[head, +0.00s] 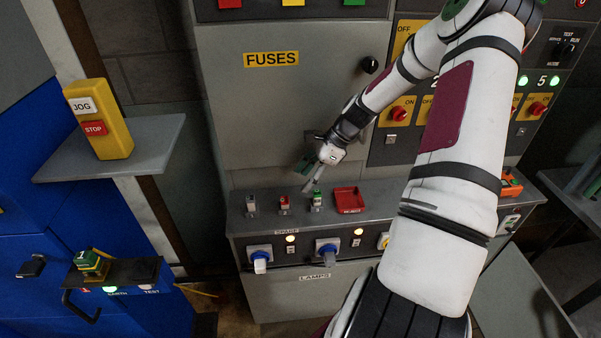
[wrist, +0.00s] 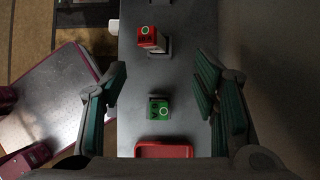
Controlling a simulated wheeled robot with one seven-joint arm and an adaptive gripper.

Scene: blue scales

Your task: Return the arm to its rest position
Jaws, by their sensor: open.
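My arm (head: 455,150) reaches from the lower right up and over, then down to the left across the grey cabinet. My gripper (head: 309,173) is above the cabinet's ledge, close over the green-topped fuse (head: 317,199). In the wrist view my gripper (wrist: 160,100) is open, its green-padded fingers wide apart. The green fuse (wrist: 159,109) shows upright between them with nothing held. Whether the fingers reach down beside it, I cannot tell.
A red-topped fuse (head: 284,202) and a grey one (head: 251,206) stand left on the ledge. A red tray (head: 348,200) is just right of the green fuse. The FUSES door (head: 280,110) rises behind. A yellow JOG/STOP box (head: 98,118) sits on a side shelf (head: 150,150).

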